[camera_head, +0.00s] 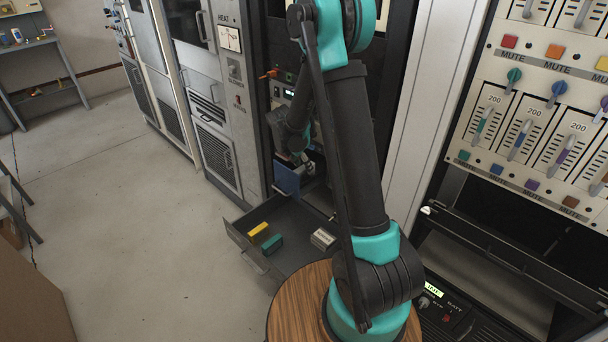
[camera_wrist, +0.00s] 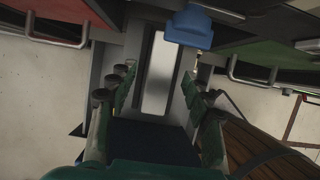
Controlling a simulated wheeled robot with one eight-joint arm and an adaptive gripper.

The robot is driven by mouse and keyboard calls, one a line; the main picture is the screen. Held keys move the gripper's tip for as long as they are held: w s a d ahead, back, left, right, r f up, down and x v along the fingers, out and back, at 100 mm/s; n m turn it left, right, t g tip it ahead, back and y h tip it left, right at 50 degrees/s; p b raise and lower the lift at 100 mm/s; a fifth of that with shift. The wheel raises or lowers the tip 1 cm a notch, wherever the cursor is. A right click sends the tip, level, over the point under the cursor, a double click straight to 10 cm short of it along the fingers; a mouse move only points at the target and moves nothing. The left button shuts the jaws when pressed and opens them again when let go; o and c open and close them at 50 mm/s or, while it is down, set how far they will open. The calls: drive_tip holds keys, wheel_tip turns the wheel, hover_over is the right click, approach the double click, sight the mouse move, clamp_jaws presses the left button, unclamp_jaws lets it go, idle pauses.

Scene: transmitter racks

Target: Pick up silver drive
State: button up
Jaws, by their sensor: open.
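In the wrist view, a pale silver, long flat piece (camera_wrist: 157,75), possibly the silver drive, shows between the two fingers of my gripper (camera_wrist: 158,80). The fingers stand apart on either side of it; I cannot tell whether they touch it. In the head view, my arm reaches to the dark rack, and my gripper (camera_head: 300,160) is small and partly hidden there, beside a blue panel (camera_head: 287,179). A small silver-grey block (camera_head: 323,239) lies in the open drawer, below the gripper. I cannot tell which silver piece is the drive.
The open dark drawer (camera_head: 262,263) also holds a yellow block (camera_head: 258,229) and a green block (camera_head: 272,244). In the wrist view, a blue piece (camera_wrist: 190,27) is just beyond the fingers, and metal handles (camera_wrist: 254,75) stand out at the sides. Open floor (camera_head: 130,190) lies to the left.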

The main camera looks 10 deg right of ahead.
drive_tip(key=shift+w+d+f, duration=0.1)
drive_tip(key=shift+d+f, duration=0.05)
drive_tip(key=shift+f, duration=0.25)
drive_tip(key=shift+f, duration=0.25)
idle(0.3)
clamp_jaws()
